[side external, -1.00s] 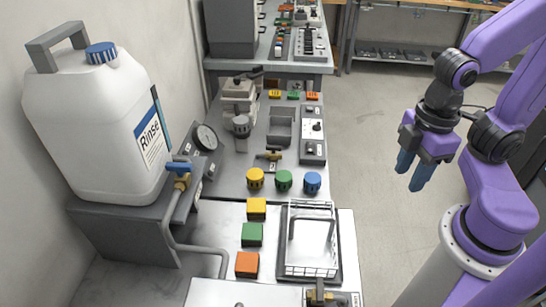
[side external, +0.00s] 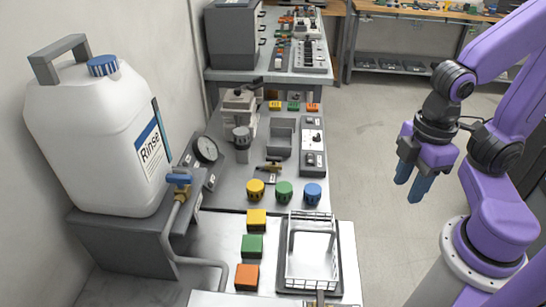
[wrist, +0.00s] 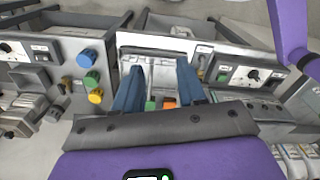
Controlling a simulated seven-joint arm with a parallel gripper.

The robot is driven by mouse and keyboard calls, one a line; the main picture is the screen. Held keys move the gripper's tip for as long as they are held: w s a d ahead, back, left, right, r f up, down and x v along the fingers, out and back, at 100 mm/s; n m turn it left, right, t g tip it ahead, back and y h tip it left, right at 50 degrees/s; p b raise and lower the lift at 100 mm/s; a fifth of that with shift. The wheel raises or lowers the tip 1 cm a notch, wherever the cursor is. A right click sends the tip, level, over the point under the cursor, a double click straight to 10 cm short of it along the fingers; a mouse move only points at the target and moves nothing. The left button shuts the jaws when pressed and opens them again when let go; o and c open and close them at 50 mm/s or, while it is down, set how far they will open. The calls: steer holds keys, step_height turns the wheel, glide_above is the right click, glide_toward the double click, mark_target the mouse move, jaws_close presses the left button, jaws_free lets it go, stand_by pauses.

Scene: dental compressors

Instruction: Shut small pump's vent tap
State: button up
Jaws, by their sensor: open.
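A brass tap (side external: 269,168) with a dark lever lies on the grey panel between the pump and the coloured knobs. A small grey pump-like unit (side external: 240,103) with a round cylinder stands behind it; I cannot tell for sure that this tap is its vent. Another brass tap with a blue lever (side external: 179,180) is on the pipe by the Rinse jug. My gripper (side external: 412,187) hangs over the floor right of the bench, open and empty, well away from the taps. In the wrist view its blue fingers (wrist: 158,92) are spread, with the wire basket visible beyond them.
The white Rinse jug (side external: 95,135) stands at left beside a round gauge (side external: 205,149). Yellow, green and blue knobs (side external: 284,192) sit behind the wire basket (side external: 312,250). Coloured blocks (side external: 252,246) line its left. The floor (side external: 375,130) between bench and arm is clear.

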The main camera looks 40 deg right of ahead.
steer(key=w+a+r+m, duration=0.15)
steer(key=w+a, duration=0.45)
steer(key=w, duration=0.6)
steer(key=m, duration=0.2)
glide_above(274, 161)
step_height(274, 161, down, 9)
steer(key=f, duration=1.6)
steer(key=shift+w+d+f, duration=0.2)
steer(key=shift+w+f, duration=0.05)
steer(key=shift+w, duration=0.05)
jaws_close()
